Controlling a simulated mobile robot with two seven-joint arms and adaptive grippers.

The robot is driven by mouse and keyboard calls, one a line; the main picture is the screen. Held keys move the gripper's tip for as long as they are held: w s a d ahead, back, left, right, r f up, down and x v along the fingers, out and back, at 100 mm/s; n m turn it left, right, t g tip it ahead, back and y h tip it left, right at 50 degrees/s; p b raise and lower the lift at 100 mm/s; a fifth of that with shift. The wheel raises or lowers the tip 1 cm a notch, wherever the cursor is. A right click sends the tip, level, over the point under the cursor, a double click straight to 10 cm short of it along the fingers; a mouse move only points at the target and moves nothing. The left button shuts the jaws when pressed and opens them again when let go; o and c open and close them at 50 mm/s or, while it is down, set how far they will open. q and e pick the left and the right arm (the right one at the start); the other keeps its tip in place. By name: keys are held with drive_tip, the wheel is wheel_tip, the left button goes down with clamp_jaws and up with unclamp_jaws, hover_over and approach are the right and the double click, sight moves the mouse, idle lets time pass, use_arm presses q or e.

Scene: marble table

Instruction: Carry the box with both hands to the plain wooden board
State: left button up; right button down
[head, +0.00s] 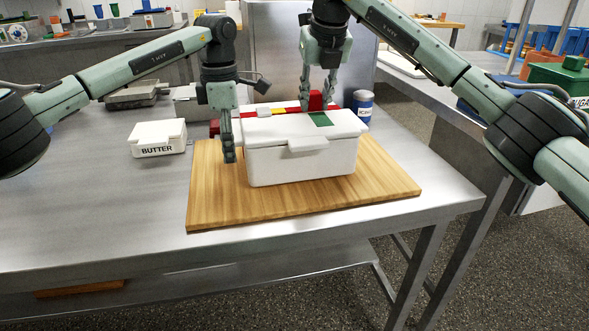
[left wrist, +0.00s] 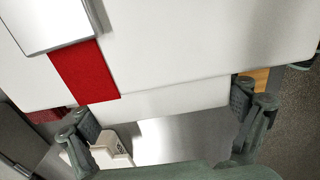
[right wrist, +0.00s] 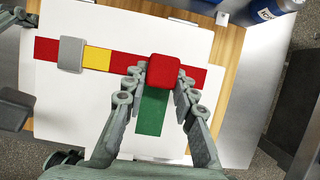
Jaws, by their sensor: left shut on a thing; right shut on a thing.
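The white lidded box (head: 318,163), with red, yellow and green bands on its lid, appears level over the middle of the plain wooden board (head: 212,203). Whether it touches the board is hard to tell. My left gripper (head: 228,156) is at the box's left end, its fingers pointing down; the left wrist view shows them on either side of a white ledge (left wrist: 165,104). My right gripper (head: 317,103) is over the lid's back part. In the right wrist view its fingers are closed on a red block (right wrist: 163,72) on the lid.
A white butter box (head: 158,139) stands left of the board on the metal table (head: 110,222). A blue canister (head: 363,106) stands close behind the box at right. Grey trays (head: 135,95) lie at the back left. The table's front left is clear.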

use_arm(q)
drive_tip(key=shift+d+f+b, duration=0.1)
drive_tip(key=shift+f+b, duration=0.2)
drive_tip(key=shift+f, duration=0.25)
use_arm(e)
drive_tip(key=shift+f, duration=0.55)
use_arm(q)
drive_tip(key=o, duration=1.1)
use_arm(e)
drive_tip(key=c, duration=1.6)
unclamp_jaws()
drive_tip(key=shift+c, duration=0.2)
use_arm(q)
drive_tip(key=shift+o, duration=1.1)
use_arm(e)
drive_tip(key=o, duration=0.4)
use_arm(q)
wheel_tip(320, 180, up, 11)
drive_tip(key=shift+f, duration=0.1)
drive_tip(key=shift+r, duration=0.6)
use_arm(e)
drive_tip(key=shift+r, duration=0.1)
drive_tip(key=v, duration=1.1)
drive_tip(key=shift+s+d+r, duration=0.1)
drive_tip(key=shift+s+r, duration=0.2)
drive_tip(key=shift+s, duration=0.05)
use_arm(q)
drive_tip(key=shift+s, duration=0.1)
